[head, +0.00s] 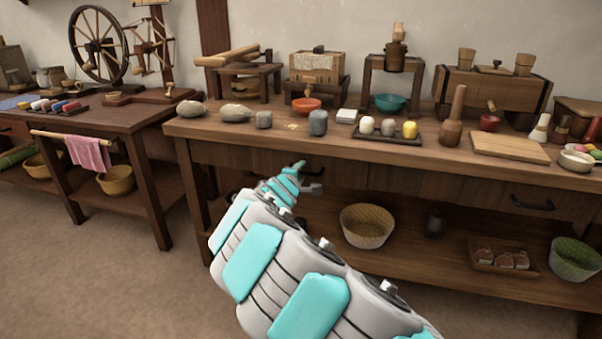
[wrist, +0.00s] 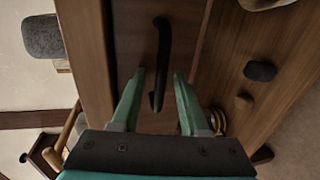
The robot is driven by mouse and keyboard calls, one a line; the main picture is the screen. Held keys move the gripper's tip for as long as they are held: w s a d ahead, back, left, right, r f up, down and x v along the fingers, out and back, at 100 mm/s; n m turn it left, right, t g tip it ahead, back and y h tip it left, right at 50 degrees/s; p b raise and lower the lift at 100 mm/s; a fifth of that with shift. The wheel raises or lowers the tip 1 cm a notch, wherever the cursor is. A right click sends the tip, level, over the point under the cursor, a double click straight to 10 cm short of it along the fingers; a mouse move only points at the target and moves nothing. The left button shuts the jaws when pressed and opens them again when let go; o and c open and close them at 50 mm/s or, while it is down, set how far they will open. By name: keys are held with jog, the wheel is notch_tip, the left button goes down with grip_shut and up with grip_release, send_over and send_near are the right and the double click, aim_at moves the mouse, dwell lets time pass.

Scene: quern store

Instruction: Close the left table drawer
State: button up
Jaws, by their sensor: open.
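The left table drawer (wrist: 130,60) shows in the wrist view as a dark wooden front with a black bar handle (wrist: 163,40). My gripper (wrist: 160,74) is open, its two teal fingers on either side of the lower end of the handle in that picture. I cannot tell if they touch it. In the head view my gripper (head: 304,175) is at the front of the long table (head: 350,148), below its top edge. My arm hides much of the left drawer there, and how far the drawer stands out cannot be told.
The tabletop holds stones, an orange bowl (head: 306,105), a dark tray (head: 380,135) and a cutting board (head: 510,147). A right drawer handle (head: 532,203) shows. A woven basket (head: 367,226) and a green basket (head: 575,259) stand on the lower shelf. Floor (head: 100,280) at left is clear.

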jog(key=v, duration=0.7)
jog(key=shift+s+b, duration=0.2)
jog(key=shift+b, duration=0.15)
